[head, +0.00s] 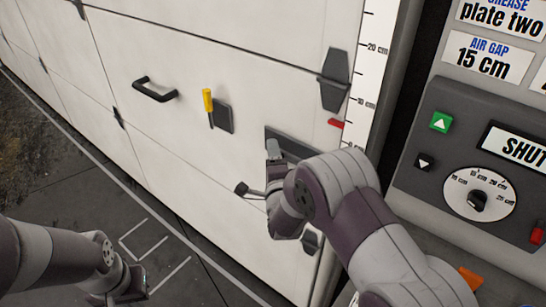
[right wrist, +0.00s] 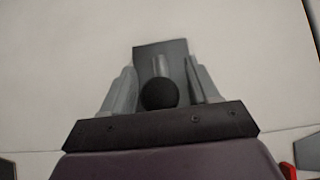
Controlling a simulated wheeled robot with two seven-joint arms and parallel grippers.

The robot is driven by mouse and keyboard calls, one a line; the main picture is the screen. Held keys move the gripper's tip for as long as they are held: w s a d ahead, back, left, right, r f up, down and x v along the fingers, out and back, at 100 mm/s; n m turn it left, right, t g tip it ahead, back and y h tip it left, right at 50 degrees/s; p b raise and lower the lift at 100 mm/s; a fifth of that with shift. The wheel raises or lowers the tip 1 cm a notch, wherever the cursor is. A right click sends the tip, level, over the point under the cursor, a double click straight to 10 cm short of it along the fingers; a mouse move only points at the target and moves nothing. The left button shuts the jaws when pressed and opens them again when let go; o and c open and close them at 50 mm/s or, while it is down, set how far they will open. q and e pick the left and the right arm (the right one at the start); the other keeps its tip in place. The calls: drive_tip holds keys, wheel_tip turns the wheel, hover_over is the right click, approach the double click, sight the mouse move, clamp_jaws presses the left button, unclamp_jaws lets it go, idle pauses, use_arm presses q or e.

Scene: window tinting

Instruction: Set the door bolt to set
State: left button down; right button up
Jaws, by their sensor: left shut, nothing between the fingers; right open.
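My right gripper (head: 274,152) is at the white door, in front of a dark plate (head: 303,150). In the right wrist view its two grey fingers (right wrist: 162,80) are open, one on each side of a short lever with a round black knob (right wrist: 159,94). The lever stands in front of a dark plate (right wrist: 147,50); I take this to be the door bolt. I cannot tell whether the fingers touch it. In the head view the knob is hidden by my gripper. My left gripper (head: 138,288) is shut and empty, low at the bottom left.
A yellow-handled lever (head: 208,101) on a dark plate and a black pull handle (head: 154,91) are on the door, left of my right arm. A ruler strip (head: 371,60) runs along its right edge. A control panel (head: 440,95) with a dial stands at the right.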

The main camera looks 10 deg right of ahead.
clamp_jaws()
drive_tip(key=s+d, duration=0.1)
drive_tip(key=s, duration=0.1)
drive_tip(key=s+d, duration=0.2)
drive_tip(key=shift+s+d+f+b, duration=0.1)
drive_tip(key=shift+d+b, duration=0.05)
drive_tip(key=shift+b, duration=0.25)
drive_tip(key=shift+c, duration=1)
unclamp_jaws()
drive_tip(key=shift+o, duration=1)
drive_tip(key=shift+s, duration=0.1)
drive_tip(key=shift+d, duration=0.1)
